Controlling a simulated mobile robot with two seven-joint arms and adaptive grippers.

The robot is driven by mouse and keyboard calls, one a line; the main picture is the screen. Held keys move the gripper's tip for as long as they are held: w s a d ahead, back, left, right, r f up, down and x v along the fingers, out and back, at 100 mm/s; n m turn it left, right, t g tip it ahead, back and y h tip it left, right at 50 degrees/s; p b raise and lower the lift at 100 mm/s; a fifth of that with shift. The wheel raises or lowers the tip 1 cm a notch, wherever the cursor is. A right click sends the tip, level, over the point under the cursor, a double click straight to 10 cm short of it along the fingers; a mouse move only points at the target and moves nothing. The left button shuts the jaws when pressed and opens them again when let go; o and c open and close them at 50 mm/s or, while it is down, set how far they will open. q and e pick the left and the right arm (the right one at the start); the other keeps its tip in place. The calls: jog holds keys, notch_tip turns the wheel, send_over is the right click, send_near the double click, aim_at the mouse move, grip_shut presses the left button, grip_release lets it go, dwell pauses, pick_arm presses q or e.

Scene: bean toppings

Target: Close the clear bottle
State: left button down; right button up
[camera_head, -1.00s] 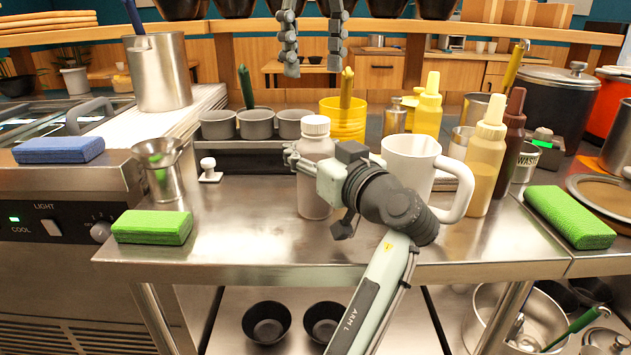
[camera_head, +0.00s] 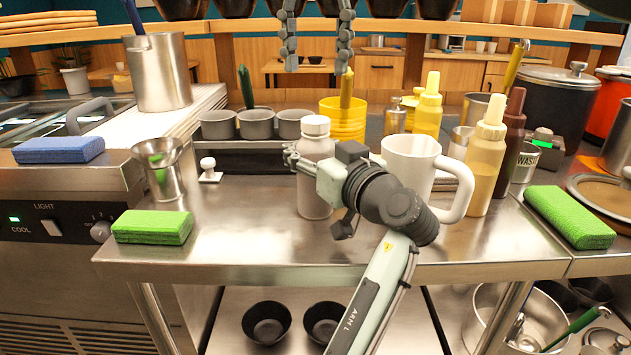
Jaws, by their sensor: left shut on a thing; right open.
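The clear bottle (camera_head: 314,190) stands upright near the middle of the steel counter and looks pale and translucent. A white cap (camera_head: 316,126) sits on its top; how tightly it is seated cannot be told. My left gripper (camera_head: 308,163) reaches in from the right side of the bottle and is shut on its body below the cap. It hides part of the bottle's right side. My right gripper (camera_head: 317,66) hangs above the cap, fingers pointing down, open and empty, with a clear gap between it and the cap.
A white mug (camera_head: 409,165) stands close right of the bottle, behind my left wrist. Grey cups (camera_head: 256,124) and a yellow container (camera_head: 342,120) are behind it. Sauce bottles (camera_head: 486,160) stand farther right. A green sponge (camera_head: 152,227) lies at front left; the counter between is clear.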

aim_at(316, 119)
jog(key=shift+f, duration=0.15)
jog(key=shift+f, duration=3.9)
jog(key=shift+c, duration=0.5)
